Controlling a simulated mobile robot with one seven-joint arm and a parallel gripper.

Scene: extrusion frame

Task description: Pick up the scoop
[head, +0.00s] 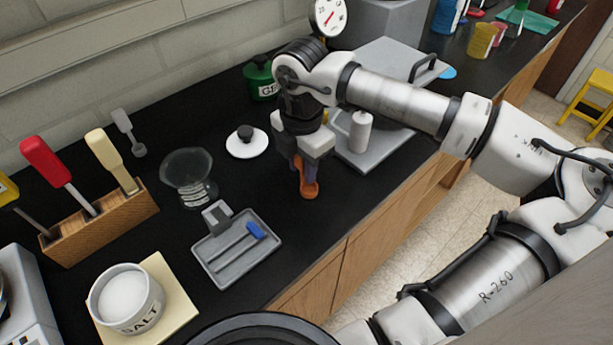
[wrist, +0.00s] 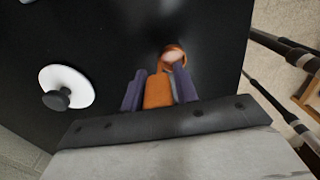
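The orange scoop (head: 309,188) is at my gripper, over the black counter in the middle of the head view. In the wrist view its orange handle (wrist: 158,91) lies between the two purple fingers of my gripper (wrist: 160,88), with no clear gap on either side. Its round bowl (wrist: 173,57) shows beyond the fingertips, with something pale inside the rim. My gripper (head: 304,172) points down and looks shut on the handle. The arm hides part of the scoop in the head view. I cannot tell whether the scoop touches the counter.
A white lid with a black knob (head: 247,142) lies left of my gripper. A grey tray (head: 238,262) with a blue piece is nearer. The counter's front edge is close by.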

